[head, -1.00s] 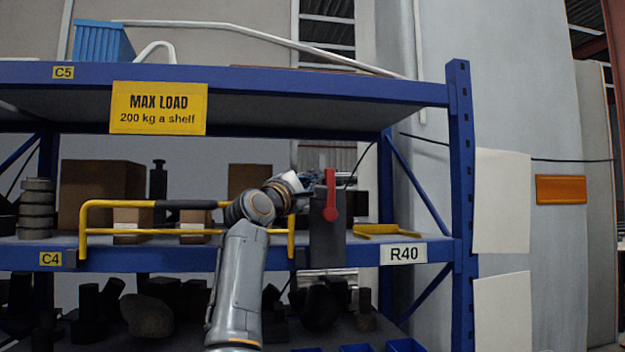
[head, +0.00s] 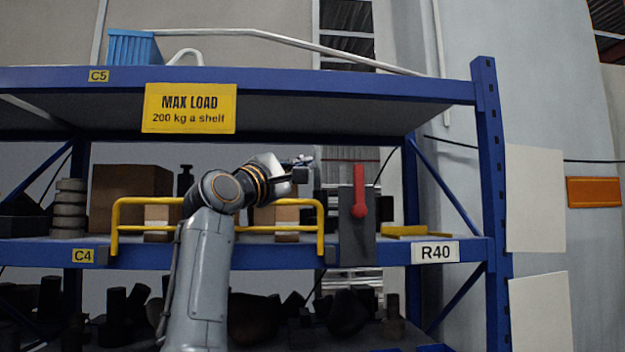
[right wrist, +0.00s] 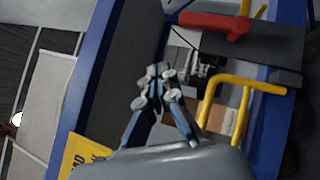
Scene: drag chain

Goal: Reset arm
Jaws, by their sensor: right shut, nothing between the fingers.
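My right gripper (head: 304,162) is at the end of the grey arm in the head view, in front of the rack and left of the red lever (head: 358,190) on its dark box (head: 357,225). The lever's handle points up. In the right wrist view my right gripper (right wrist: 160,70) is shut and empty, with its tips apart from the lever (right wrist: 215,25). The yellow rail (head: 322,228) runs along the shelf edge, partly behind my arm. My left gripper is not in view.
The blue shelf (head: 280,258) marked R40 holds cardboard boxes (head: 130,195) and stacked grey rings (head: 69,205). A yellow load sign (head: 189,108) hangs from the upper shelf. A rack post (head: 489,200) stands at the right. Dark parts fill the lower shelf.

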